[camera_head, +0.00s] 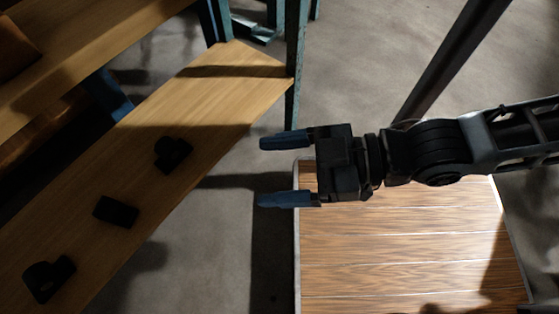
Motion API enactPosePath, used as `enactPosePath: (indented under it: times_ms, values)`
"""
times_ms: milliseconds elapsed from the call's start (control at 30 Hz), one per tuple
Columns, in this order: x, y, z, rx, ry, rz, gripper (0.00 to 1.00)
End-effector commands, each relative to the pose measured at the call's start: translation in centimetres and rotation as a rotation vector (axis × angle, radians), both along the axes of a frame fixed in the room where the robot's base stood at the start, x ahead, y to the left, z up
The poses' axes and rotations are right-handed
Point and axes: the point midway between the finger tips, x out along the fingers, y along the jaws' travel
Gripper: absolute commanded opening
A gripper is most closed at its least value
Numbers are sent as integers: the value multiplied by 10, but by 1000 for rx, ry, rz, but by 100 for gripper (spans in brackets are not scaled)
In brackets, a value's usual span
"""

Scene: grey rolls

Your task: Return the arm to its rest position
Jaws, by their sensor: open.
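My gripper (283,171) is open, with its two blue fingertips apart and pointing left. Nothing is between the fingers. My arm reaches in from the right edge, over the wood-planked top (400,255) of a low platform. The fingertips extend past the left rim of this platform, over bare floor, and are to the right of the wooden shelf, apart from it.
A wooden shelf (215,100) runs diagonally at left, bearing small black objects: one at the far end (173,154), one in the middle (116,211), one nearest (48,279). A teal post (296,55) stands at its corner. Grey floor (370,60) is open behind.

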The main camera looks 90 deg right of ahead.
Motion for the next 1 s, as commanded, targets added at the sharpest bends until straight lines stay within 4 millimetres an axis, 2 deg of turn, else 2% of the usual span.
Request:
enactPosePath:
  times_ms: [367, 533, 667, 1000]
  values:
    - [-2, -1, 4, 39, -2, -13, 81]
    - [-2, -1, 19, 37, -2, -12, 81]
    - [-2, -1, 46, 37, -2, -12, 81]
    - [-2, -1, 142, 36, -2, -12, 81]
